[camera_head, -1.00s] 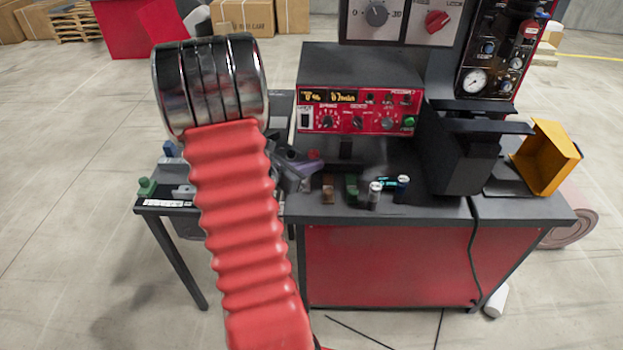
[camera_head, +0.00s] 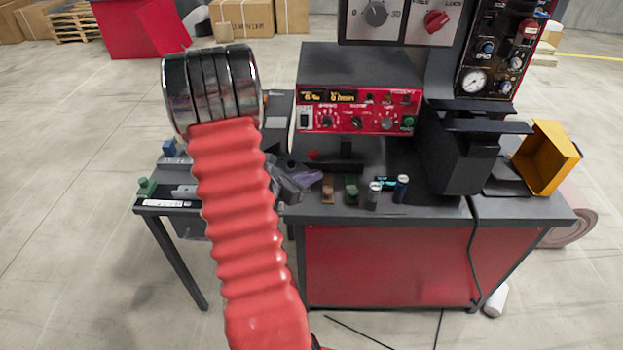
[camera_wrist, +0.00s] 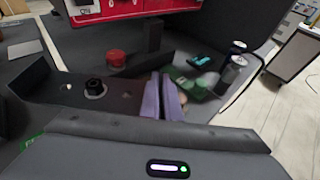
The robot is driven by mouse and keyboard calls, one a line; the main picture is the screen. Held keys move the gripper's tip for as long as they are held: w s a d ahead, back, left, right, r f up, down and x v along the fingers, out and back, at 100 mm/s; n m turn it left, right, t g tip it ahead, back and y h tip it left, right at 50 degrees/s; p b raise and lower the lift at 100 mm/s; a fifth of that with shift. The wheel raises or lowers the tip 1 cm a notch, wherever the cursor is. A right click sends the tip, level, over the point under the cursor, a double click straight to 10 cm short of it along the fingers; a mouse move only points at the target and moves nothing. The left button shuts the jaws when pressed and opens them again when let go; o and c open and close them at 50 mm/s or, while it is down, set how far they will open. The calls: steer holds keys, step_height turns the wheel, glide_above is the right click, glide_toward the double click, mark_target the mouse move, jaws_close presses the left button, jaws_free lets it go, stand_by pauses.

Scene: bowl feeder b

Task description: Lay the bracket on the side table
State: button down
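The dark bracket (camera_wrist: 112,101), a flat plate with light holes and a dark round boss, reaches left from my fingers in the wrist view. My gripper (camera_wrist: 165,95) has two lavender fingers close together with a narrow dark gap, and appears shut on the bracket's right end; the gripped part is hidden. In the head view my gripper (camera_head: 306,181) is over the left part of the bench, and the bracket is small and hard to separate from it. The side table (camera_head: 160,204) is at left, lower-topped and dark, partly hidden by my red arm.
The side table bears a green block (camera_head: 147,187) and a blue block (camera_head: 169,148). Right of my gripper on the bench stand a brown block (camera_head: 328,190), a green block (camera_head: 351,189) and two small cylinders (camera_head: 374,196). A red-panelled controller (camera_head: 356,119) stands behind.

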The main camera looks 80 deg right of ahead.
steer(key=shift+f, duration=0.5)
steer(key=c, duration=2)
jaws_free()
steer(key=shift+f, duration=0.1)
steer(key=shift+r, duration=0.65)
steer(key=v, duration=1.2)
steer(key=shift+w, duration=0.1)
